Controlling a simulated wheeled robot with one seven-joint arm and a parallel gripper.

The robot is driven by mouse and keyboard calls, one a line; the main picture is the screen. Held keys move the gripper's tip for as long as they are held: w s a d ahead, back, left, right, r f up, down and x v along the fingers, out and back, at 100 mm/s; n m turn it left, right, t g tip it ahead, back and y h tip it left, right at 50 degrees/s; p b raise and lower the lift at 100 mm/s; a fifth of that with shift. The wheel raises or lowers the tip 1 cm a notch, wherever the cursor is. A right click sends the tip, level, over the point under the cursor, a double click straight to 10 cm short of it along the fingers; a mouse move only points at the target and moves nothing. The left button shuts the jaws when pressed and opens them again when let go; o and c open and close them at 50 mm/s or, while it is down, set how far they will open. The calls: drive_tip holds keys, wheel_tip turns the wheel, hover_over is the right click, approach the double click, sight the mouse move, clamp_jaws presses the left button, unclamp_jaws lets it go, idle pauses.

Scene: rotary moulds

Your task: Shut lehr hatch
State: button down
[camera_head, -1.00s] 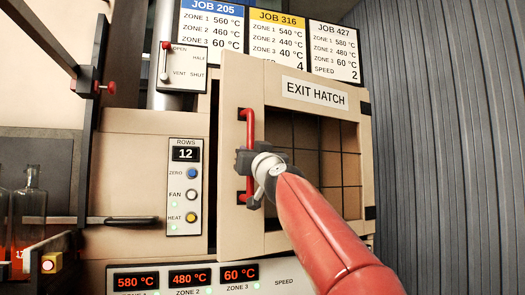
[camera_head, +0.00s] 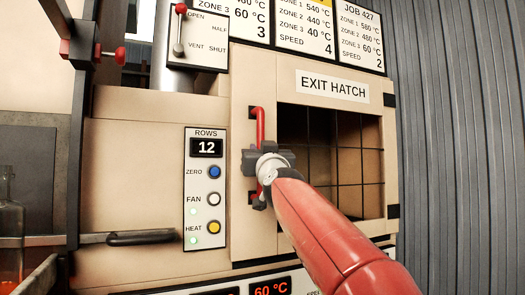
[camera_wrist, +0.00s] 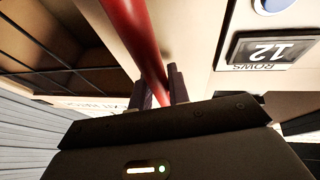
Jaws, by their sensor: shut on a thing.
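The lehr hatch (camera_head: 290,110) is a cream door with an "EXIT HATCH" label (camera_head: 332,87) and a dark grid window (camera_head: 340,135). It looks flush or nearly flush with the oven front; a tiny gap cannot be ruled out. A red vertical bar handle (camera_head: 260,125) is on its left side. My gripper (camera_head: 264,160) is shut on the middle of this handle. In the wrist view the red handle (camera_wrist: 138,35) runs between the two fingers of my gripper (camera_wrist: 158,90).
Left of the hatch is a control panel (camera_head: 205,188) showing rows 12, with zero, fan and heat buttons. A lever plate (camera_head: 205,38) is above it. A dark bar handle (camera_head: 145,237) juts out at lower left. A corrugated grey wall (camera_head: 450,150) stands right.

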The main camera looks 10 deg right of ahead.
drive_tip(key=shift+w+a+f, duration=0.15)
drive_tip(key=c, duration=1.6)
unclamp_jaws()
drive_tip(key=shift+w, duration=0.15)
drive_tip(key=shift+f, duration=0.15)
drive_tip(key=b+v, duration=0.5)
drive_tip(key=v, duration=0.2)
drive_tip(key=shift+s, duration=0.45)
